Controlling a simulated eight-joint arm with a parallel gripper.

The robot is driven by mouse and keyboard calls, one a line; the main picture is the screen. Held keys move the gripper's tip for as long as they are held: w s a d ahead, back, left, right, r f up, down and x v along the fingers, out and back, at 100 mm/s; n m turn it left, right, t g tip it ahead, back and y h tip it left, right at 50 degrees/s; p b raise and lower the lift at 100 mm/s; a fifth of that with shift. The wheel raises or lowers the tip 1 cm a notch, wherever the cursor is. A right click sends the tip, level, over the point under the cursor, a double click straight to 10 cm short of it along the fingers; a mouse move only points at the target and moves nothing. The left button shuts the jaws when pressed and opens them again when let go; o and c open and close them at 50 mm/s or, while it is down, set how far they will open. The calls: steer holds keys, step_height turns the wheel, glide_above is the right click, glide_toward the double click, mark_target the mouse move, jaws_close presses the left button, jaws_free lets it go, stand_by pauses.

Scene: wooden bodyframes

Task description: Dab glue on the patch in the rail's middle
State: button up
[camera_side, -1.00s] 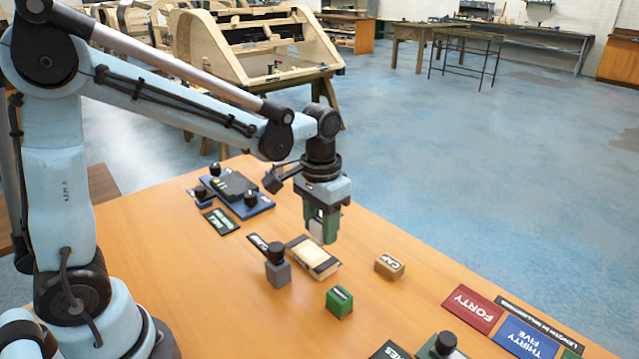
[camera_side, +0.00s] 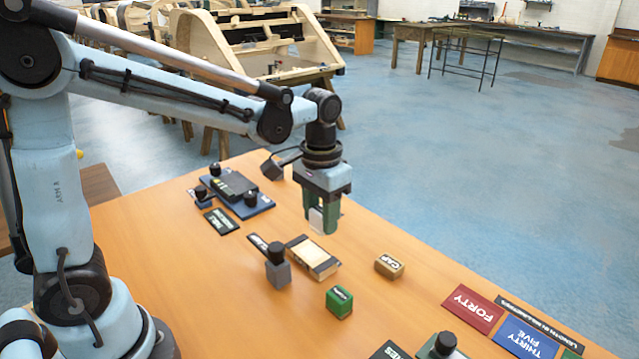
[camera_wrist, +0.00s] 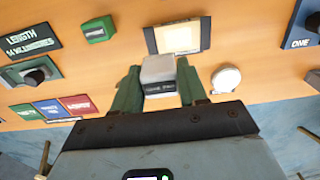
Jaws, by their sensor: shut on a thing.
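My gripper (camera_side: 323,215) is shut on a small whitish block (camera_side: 317,220), held above the table. In the wrist view the green fingers grip this pale grey block (camera_wrist: 160,72) from both sides; its dark label band is unreadable. A tan rectangle with a pale middle and dark ends (camera_side: 312,257) lies on the table in front of the gripper. It also shows in the wrist view (camera_wrist: 178,37), beyond the held block and apart from it. I cannot tell for sure that its pale area is the patch. No glue is clearly visible.
A tan labelled block (camera_side: 390,266), a green block (camera_side: 339,301) and a grey block with a black knob (camera_side: 278,270) stand nearby. A blue fixture (camera_side: 235,195) stands at the back left. A round white disc (camera_wrist: 226,79) is right of the gripper. Coloured cards (camera_side: 472,308) lie right.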

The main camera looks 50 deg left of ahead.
mark_target(321, 262)
steer(key=shift+f, duration=0.2)
steer(key=shift+f, duration=3.55)
steer(key=shift+a+f, duration=0.2)
steer(key=shift+f, duration=0.05)
steer(key=shift+c, duration=0.4)
steer(key=shift+a, duration=0.45)
steer(key=shift+c, duration=0.5)
steer(key=shift+a+f, duration=0.15)
steer(key=shift+a, duration=2.4)
steer(key=d, duration=0.6)
steer(key=shift+d, duration=0.25)
steer(key=shift+r, duration=4.1)
